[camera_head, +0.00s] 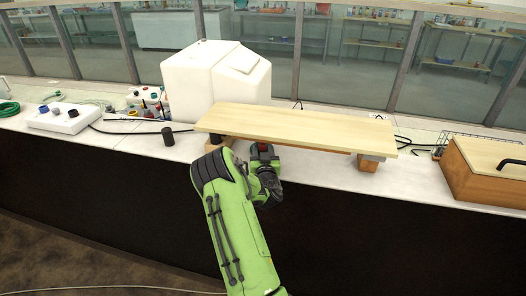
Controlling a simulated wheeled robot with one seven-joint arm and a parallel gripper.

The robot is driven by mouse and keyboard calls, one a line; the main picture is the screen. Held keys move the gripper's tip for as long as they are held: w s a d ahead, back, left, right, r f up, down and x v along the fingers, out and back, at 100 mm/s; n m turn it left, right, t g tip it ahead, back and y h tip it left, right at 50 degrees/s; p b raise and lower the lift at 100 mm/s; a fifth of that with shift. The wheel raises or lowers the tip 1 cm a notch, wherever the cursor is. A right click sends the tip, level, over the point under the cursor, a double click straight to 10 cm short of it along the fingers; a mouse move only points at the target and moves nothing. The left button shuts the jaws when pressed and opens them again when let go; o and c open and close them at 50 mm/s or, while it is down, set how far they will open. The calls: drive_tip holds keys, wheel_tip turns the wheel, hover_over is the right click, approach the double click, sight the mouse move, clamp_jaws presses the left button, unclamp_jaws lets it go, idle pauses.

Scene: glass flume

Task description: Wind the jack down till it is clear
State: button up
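A pale wooden board (310,126) spans the counter with a wooden block (369,164) under its right end. Another wooden block (219,144) and a dark piece sit under its left end. My green arm reaches up from below, and my gripper (263,152) is at the board's front edge, left of its middle. A small red part (263,147) shows at the gripper; I cannot tell whether it belongs to the jack. The jack is not clearly visible, as the board and my arm cover that area. The fingers are too small and hidden to read.
A white tank (215,80) stands behind the board. A black cylinder (168,136) and a white box with knobs (67,118) are to the left. A wooden box with a handle (488,168) stands at the right. The counter's front strip is mostly clear.

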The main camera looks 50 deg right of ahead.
drive_tip(key=c, duration=0.7)
drive_tip(key=n, duration=0.4)
drive_tip(key=shift+n+b, duration=0.3)
drive_tip(key=shift+c, duration=0.2)
drive_tip(key=o, duration=1.1)
drive_tip(key=shift+c, duration=0.2)
drive_tip(key=b+v, duration=0.4)
drive_tip(key=v, duration=1.2)
drive_tip(key=shift+w+d, duration=0.1)
